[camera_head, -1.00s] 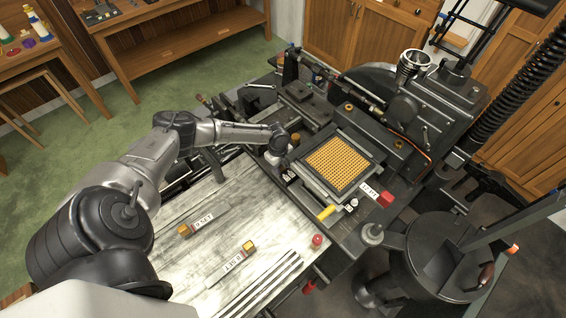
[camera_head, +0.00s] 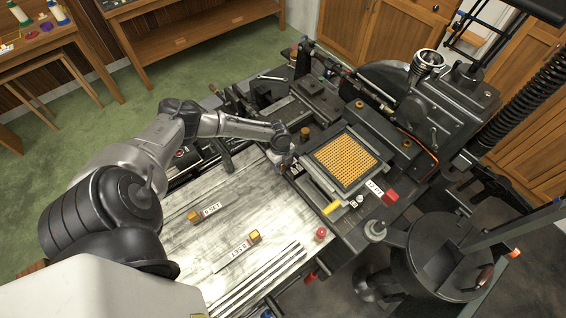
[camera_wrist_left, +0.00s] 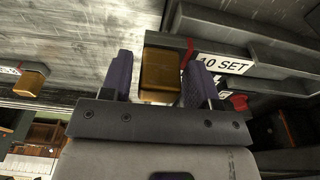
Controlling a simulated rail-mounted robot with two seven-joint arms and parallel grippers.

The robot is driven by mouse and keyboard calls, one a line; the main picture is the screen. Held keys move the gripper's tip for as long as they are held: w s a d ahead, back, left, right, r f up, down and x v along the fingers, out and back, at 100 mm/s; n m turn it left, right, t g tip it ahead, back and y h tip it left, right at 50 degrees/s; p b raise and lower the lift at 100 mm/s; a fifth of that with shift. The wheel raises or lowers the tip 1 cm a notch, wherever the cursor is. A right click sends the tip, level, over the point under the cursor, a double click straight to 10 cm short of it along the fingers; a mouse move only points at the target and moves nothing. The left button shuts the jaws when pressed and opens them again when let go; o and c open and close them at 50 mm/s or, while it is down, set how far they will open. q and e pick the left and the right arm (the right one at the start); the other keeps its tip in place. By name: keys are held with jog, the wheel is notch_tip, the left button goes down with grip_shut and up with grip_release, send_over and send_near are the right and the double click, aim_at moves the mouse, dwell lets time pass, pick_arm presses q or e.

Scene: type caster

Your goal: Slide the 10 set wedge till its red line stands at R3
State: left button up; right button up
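My left gripper (camera_wrist_left: 160,85) has its purple fingers on either side of a brass-coloured block (camera_wrist_left: 163,72) in the left wrist view. A narrow gap shows at the block's left side; contact on the right is unclear. A red line (camera_wrist_left: 188,52) and a white "10 SET" label (camera_wrist_left: 224,64) sit just right of the block, marking the 10 set wedge. In the head view my left gripper (camera_head: 284,158) is at the machine's near-left edge and hides most of that wedge. The R3 mark cannot be read. My right gripper is not in view.
Two other labelled wedges with brass-coloured ends, (camera_head: 211,211) and (camera_head: 240,247), lie on the worn metal bench (camera_head: 215,260). A gold matrix grid (camera_head: 346,158) sits right of my gripper. A red block (camera_head: 390,196) and a red knob (camera_head: 320,233) are nearby.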

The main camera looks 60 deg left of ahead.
pick_arm(q)
jog(key=shift+o, duration=0.9)
notch_tip(320, 180, up, 14)
jog(key=a+b, duration=0.1)
jog(key=shift+s+a, duration=0.15)
jog(key=shift+a, duration=0.15)
jog(key=shift+f, duration=0.1)
